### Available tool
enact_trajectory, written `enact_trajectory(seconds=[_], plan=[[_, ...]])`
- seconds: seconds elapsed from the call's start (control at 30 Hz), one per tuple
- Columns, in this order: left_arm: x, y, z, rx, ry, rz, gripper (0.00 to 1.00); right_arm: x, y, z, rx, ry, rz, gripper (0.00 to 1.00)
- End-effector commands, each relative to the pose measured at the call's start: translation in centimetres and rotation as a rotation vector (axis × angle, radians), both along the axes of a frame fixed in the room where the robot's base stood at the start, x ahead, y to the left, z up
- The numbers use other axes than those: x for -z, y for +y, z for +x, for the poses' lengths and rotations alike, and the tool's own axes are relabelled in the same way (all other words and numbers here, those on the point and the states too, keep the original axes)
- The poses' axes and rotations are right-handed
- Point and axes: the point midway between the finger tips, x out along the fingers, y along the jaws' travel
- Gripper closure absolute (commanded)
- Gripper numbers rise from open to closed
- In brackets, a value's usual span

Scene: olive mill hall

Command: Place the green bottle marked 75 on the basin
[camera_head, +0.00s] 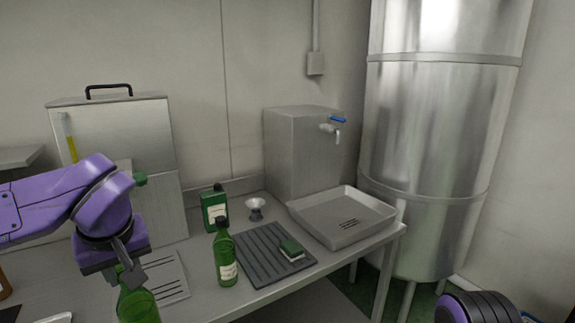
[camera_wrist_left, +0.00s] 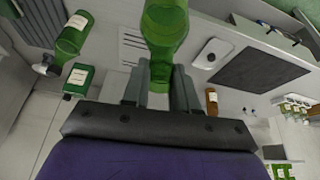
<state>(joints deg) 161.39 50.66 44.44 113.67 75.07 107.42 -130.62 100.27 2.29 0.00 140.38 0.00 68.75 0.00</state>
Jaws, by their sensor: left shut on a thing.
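My left gripper (camera_head: 126,272) is shut on a green bottle (camera_head: 138,304) at the lower left of the head view. In the left wrist view the held bottle (camera_wrist_left: 165,42) stands between the two fingers (camera_wrist_left: 160,88). No number on it can be read. The basin (camera_head: 372,222) is a shallow grey metal tray at the bench's right end, far to the right of the held bottle. A second round green bottle (camera_head: 225,262) and a squarer green bottle (camera_head: 214,212) stand on the bench; their labels are too small to read. My right gripper is out of view.
A dark ribbed mat (camera_head: 255,262) with a green-and-pale sponge (camera_head: 291,248) lies left of the basin. A small funnel-like metal piece (camera_head: 255,207) stands behind it. A steel tank with a blue-handled tap (camera_head: 300,150) rises behind the basin. The basin looks empty.

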Motion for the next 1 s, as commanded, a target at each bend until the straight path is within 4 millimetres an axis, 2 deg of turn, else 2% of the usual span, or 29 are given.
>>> enact_trajectory(seconds=[0.37, 0.5, 0.67, 1.0], plan=[[-0.2, -0.9, 2.3, 0.122, 0.000, 0.002, 1.00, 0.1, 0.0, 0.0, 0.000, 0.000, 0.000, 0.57], [0.8, -1.6, 3.3, 0.190, 0.001, 0.002, 1.00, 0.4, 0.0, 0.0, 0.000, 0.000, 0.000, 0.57], [2.8, -2.6, 4.4, 0.274, 0.002, 0.002, 1.00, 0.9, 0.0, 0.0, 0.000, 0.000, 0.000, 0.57], [9.7, -5.2, 5.6, 0.469, 0.003, 0.003, 1.00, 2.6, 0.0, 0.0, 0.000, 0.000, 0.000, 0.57]])
